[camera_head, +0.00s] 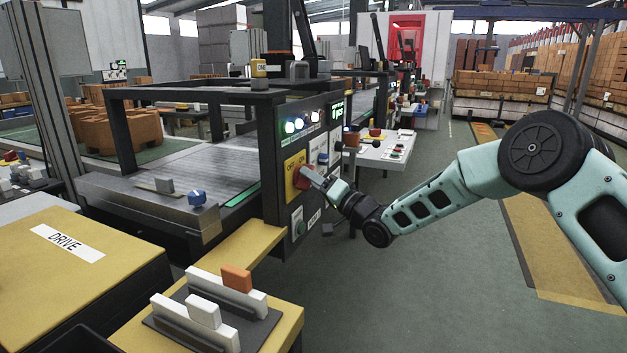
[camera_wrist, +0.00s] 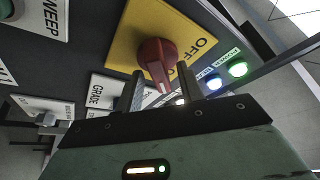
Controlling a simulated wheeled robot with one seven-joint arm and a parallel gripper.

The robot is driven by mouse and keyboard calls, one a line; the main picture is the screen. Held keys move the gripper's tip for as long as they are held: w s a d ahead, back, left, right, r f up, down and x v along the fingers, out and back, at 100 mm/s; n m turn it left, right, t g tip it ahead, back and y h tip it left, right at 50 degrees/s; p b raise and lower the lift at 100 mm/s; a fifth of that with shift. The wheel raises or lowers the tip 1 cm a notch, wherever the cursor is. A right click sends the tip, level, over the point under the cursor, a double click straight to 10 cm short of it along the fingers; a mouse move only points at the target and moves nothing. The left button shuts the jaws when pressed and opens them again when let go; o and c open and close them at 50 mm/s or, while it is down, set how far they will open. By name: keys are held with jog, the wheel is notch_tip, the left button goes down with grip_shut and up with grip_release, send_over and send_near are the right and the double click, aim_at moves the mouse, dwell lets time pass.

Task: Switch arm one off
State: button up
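A red rotary knob (camera_wrist: 156,55) sits on a yellow plate (camera_wrist: 128,33) on the dark front panel (camera_head: 277,129) of the machine tagged ONE (camera_head: 259,68). OFF is printed on the plate to the knob's right in the wrist view. The knob also shows in the head view (camera_head: 301,178), partly covered by my gripper (camera_head: 312,176). In the wrist view my gripper (camera_wrist: 161,70) has its two dark fingers apart, one on each side of the knob's lower end. I cannot tell whether either finger touches it.
Lit lamps (camera_wrist: 238,69) are on the panel right of the plate. A label reading GRADE (camera_wrist: 102,92) and one reading SWEEP (camera_wrist: 48,17) are close by. A yellow DRIVE box (camera_head: 75,262) stands left in the head view. Floor on the right is clear.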

grip_shut()
jog(key=shift+f+n+b, duration=0.15)
jog(key=shift+n+b, duration=0.25)
jog(key=shift+b, duration=0.05)
jog(key=n+g+y+b, duration=0.1)
jog(key=n+g+b, duration=0.2)
jog(key=n, duration=0.5)
jog(key=n+g+y+b, duration=0.1)
jog(key=n+g+b, duration=0.3)
jog(key=n, duration=0.4)
jog(key=n+g+y+b, duration=0.2)
jog(key=n+g+b, duration=0.2)
jog(key=n, duration=0.4)
jog(key=shift+w+b, duration=0.1)
jog(key=shift+b, duration=0.45)
jog(key=shift+n, duration=0.5)
